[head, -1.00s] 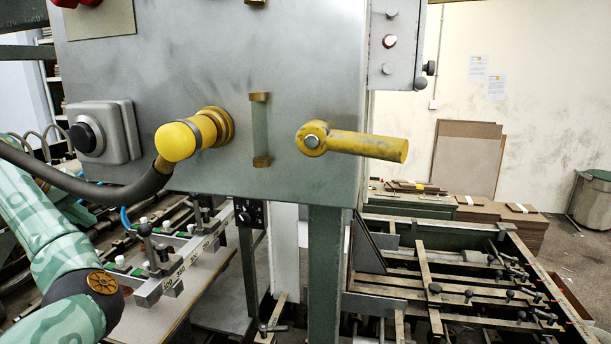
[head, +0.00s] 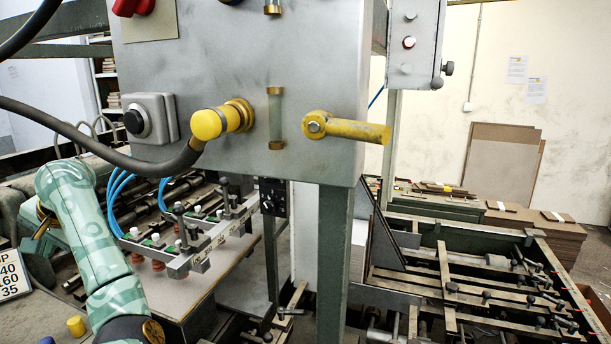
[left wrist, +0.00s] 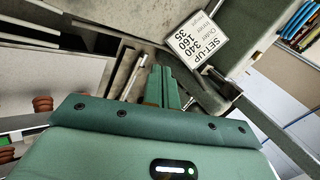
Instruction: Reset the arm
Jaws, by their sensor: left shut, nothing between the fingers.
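My left arm (head: 100,255), in green camouflage, rises from the bottom edge at the left of the head view and bends over at its top. Its gripper (head: 40,228) is partly hidden behind the arm and points down and left, clear of the control box. In the left wrist view the two green fingers (left wrist: 162,88) lie together, shut and empty. My right gripper is in neither view.
A grey control box (head: 220,95) carries a yellow lever (head: 355,130) and a yellow plug (head: 212,122) with a dark cable. Suction bars (head: 200,250) stand right of my arm. A set-up sign (left wrist: 195,42) is beyond the fingers.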

